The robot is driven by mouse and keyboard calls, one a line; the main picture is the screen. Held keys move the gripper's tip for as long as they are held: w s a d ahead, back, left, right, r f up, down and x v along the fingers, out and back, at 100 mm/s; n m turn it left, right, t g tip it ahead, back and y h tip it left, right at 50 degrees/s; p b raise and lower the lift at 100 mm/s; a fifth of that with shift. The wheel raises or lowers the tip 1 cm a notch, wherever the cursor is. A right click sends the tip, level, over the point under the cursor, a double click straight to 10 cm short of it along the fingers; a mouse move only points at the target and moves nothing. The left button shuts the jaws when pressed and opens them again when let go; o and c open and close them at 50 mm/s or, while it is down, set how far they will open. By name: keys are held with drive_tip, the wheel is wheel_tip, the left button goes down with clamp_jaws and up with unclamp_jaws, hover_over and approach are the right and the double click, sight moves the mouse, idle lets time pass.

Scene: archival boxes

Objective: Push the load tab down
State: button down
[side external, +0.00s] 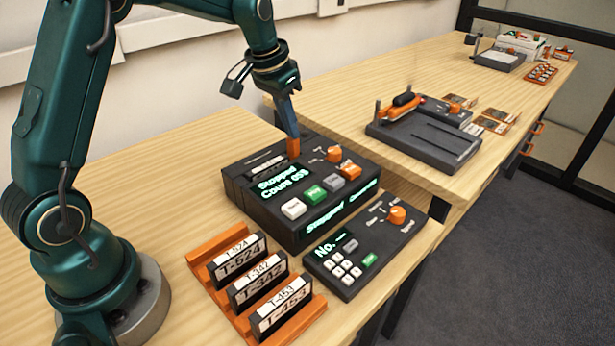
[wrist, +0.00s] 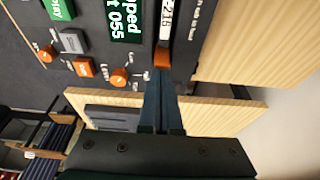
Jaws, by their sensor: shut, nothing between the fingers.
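The dark deck (side external: 300,190) stands on the near wooden table, its screen reading "Stopped" and a count of 055. The orange load tab (side external: 293,148) is at its back edge, beside the slot with a white-labelled cartridge. In the wrist view the tab (wrist: 162,57) sits at the end of the label (wrist: 166,20), which ends in "215". My gripper (side external: 292,134) is shut and empty, pointing down with its fingertips at the tab. In the wrist view my fingertips (wrist: 161,76) overlap the tab's edge; whether they press on it I cannot tell.
An orange rack (side external: 205,272) with labelled cartridges T-524, T-342 and T-453 stands in front of the deck. A keypad unit (side external: 365,245) lies to the deck's right. A second table behind holds a grey device (side external: 425,140) and small cards.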

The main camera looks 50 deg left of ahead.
drive_tip(key=w+v, duration=0.1)
drive_tip(key=v, duration=1.2)
drive_tip(key=shift+r, duration=0.35)
drive_tip(key=shift+d, duration=0.1)
